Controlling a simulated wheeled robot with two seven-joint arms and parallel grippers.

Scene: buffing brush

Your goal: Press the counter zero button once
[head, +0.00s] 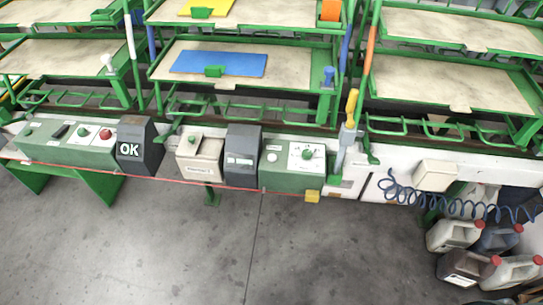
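A cream box (202,160) with a small, hard-to-read label on its front stands mid-left on the bench and carries a green button (192,139). A green control box (293,178) to its right has a white round button (271,157) and a panel with a green knob (307,154). A longer green control panel (67,154) at the left carries green and red buttons. I cannot read for certain which control is the counter zero button. Neither of my grippers is in view.
A dark box marked OK (139,146) and another dark box (242,155) flank the cream box. Green racks with trays (290,62) rise behind. A coiled blue hose (450,205) hangs above canisters (455,234) at the right. The grey floor in front is clear.

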